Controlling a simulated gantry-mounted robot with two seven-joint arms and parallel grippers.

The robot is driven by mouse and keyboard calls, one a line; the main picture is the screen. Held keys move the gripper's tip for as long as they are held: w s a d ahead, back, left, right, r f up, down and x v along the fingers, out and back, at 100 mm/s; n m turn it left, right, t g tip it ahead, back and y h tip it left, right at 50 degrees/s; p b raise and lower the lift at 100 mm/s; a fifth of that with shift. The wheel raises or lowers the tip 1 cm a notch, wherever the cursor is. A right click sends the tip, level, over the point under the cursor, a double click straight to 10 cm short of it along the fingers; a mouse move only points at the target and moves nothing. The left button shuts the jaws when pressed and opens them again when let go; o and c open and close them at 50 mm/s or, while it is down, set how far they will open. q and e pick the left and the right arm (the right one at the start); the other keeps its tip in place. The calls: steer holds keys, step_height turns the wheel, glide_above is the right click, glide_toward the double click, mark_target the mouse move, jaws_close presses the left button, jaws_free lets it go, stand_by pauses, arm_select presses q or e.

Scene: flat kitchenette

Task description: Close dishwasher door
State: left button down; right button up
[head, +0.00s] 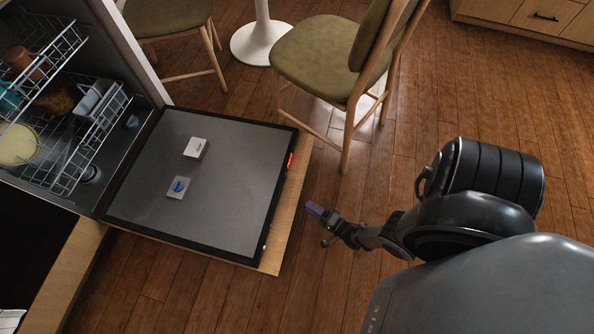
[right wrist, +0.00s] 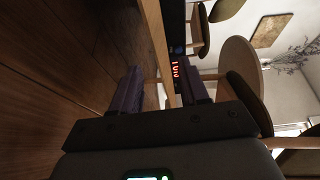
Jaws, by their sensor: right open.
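The dishwasher door (head: 215,210) is folded down flat, its dark inner face upward and a wooden front panel beneath it. A red display shows on its free edge. My right gripper (head: 321,220) is just beyond that free edge, to the right of the door and apart from it in the head view. In the right wrist view my right gripper (right wrist: 160,88) has its two purple-tipped fingers spread, with the door's wooden panel edge (right wrist: 155,40) and red display between or just past them. My left gripper is not seen.
The dishwasher racks (head: 75,130) hold dishes at the left. A green chair (head: 320,55) and white table base (head: 262,42) stand behind.

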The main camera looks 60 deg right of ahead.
mark_target(296, 198)
steer(key=b+x, duration=0.1)
steer(key=x, duration=0.6)
steer(key=shift+w+d, duration=0.15)
steer(key=shift+w, duration=0.25)
jaws_close()
